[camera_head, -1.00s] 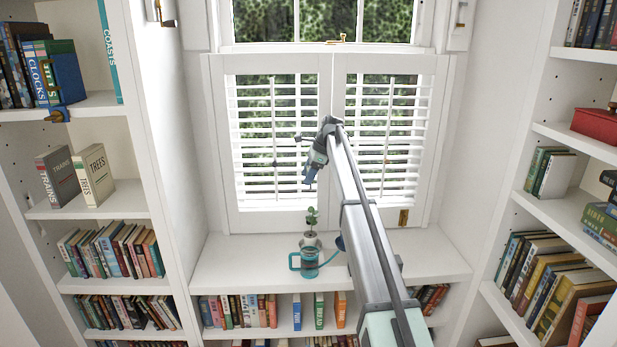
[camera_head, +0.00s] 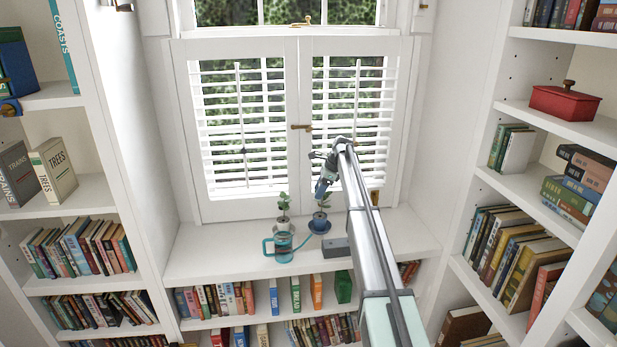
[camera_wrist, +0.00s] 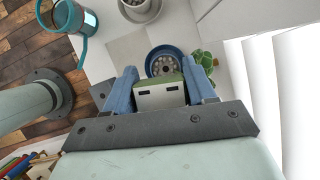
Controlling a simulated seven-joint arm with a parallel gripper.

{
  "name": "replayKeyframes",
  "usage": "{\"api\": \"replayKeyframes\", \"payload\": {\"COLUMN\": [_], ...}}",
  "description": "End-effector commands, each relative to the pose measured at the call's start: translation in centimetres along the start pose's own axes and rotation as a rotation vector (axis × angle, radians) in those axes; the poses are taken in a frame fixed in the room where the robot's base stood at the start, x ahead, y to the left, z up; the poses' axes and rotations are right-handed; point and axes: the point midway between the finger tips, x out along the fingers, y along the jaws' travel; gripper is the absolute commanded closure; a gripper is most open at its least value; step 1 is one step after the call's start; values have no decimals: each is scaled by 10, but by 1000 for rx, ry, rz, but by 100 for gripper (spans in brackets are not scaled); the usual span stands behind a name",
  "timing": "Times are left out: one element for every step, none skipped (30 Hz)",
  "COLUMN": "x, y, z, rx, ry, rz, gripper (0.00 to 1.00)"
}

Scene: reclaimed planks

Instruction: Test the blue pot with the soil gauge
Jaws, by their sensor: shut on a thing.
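The blue pot (camera_head: 319,226) stands on the white window sill with a small green plant in it; the wrist view shows the blue pot (camera_wrist: 166,52) from above, with pale pebbles inside. My gripper (camera_head: 321,192) is just above it, close to the plant. The gauge overlaps the pot's near edge in that view. Its probe is hidden, so I cannot tell whether it touches the soil.
A white pot (camera_head: 283,224) with a plant stands left of the blue pot. A teal watering can (camera_head: 281,250) stands in front of it. A grey box (camera_head: 335,248) lies at the sill's front, beside my arm. The sill's left part is clear; shuttered windows stand behind.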

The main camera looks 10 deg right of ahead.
Motion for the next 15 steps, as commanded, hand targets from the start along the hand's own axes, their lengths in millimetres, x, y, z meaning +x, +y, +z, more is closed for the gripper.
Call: {"api": "replayKeyframes", "payload": {"x": [-2,-2,-2,-2,-2,-2,-2,-2,-2,-2,-2,-2,-2,-2,-2], "y": [-4,-6,-7,-7,-8,-8,-8,-8,-7,-7,-7,-7,-7,-7,-7], "z": [4,5,5,5,5,5,5,5,5,5,5,5,6,6,6], "rx": [25,41,58,69,78,86,90,93,95,96,96,96,95,95,95], "ry": [-3,-4,-6,-7,-8,-9,-10,-11,-12,-12,-12,-12,-12,-12,-12], "rz": [-5,-7,-9,-9,-9,-8,-7,-4,-2,-1,-1,-1,-1,-1,-1], "gripper": [80,80,80,80,80,80,80,80,80,80,80,80,80,80,80]}}
